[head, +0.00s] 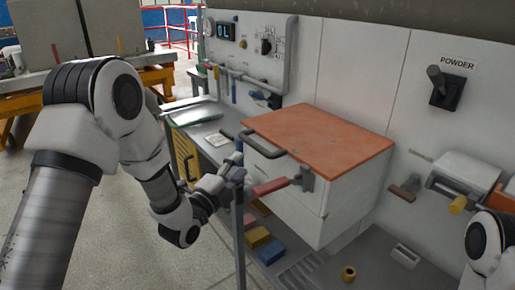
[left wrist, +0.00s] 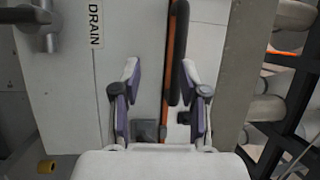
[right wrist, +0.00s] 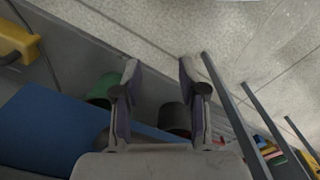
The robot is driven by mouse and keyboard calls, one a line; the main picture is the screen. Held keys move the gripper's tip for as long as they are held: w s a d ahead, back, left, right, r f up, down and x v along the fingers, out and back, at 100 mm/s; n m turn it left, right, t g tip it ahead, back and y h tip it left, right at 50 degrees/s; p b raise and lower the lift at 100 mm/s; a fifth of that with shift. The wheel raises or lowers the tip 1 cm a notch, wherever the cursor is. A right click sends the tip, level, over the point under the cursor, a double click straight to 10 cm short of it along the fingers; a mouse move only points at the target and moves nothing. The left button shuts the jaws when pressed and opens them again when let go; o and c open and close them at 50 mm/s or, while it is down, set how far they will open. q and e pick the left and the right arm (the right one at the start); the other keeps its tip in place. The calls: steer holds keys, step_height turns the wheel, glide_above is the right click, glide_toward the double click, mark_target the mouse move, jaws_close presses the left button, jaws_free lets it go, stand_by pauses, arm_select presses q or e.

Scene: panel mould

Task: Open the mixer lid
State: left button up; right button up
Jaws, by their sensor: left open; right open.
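The mixer (head: 295,200) is a white box with a flat orange lid (head: 320,135), which lies closed on top. A dark bar handle (head: 268,153) sticks out from the lid's near left edge. My left gripper (head: 236,178) is open, in front of the mixer's left end and a little below the handle. In the left wrist view the dark handle (left wrist: 179,55) and the orange lid edge (left wrist: 168,80) show between the spread fingers, with nothing gripped. My right gripper (right wrist: 158,85) is open and empty, pointing toward the floor; its fingers are outside the head view.
A red-handled lever (head: 270,187) juts from the mixer's front, close to my left gripper. A grey post (head: 239,240) stands below that gripper. Yellow and red blocks (head: 257,237) lie beneath the mixer. A POWDER switch (head: 447,86) is on the back wall.

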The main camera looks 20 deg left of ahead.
mark_target(252, 146)
arm_select(q)
steer(key=shift+t, duration=0.3)
steer(key=w+r, duration=0.1)
steer(key=w, duration=0.1)
steer(key=w+d+r+p, duration=0.1)
steer(key=w, duration=0.1)
steer(key=w+d+r, duration=0.1)
steer(key=shift+w+d+r, duration=0.2)
steer(key=shift+w+r, duration=0.05)
steer(key=shift+w, duration=0.15)
steer(key=shift+w+d+r, duration=0.1)
steer(key=shift+w, duration=0.15)
arm_select(e)
steer(key=shift+s+d+r, duration=0.2)
steer(key=shift+s+r, duration=0.2)
steer(key=shift+r, duration=0.1)
arm_select(q)
steer(key=shift+w, duration=0.1)
steer(key=shift+c, duration=0.3)
jaws_close()
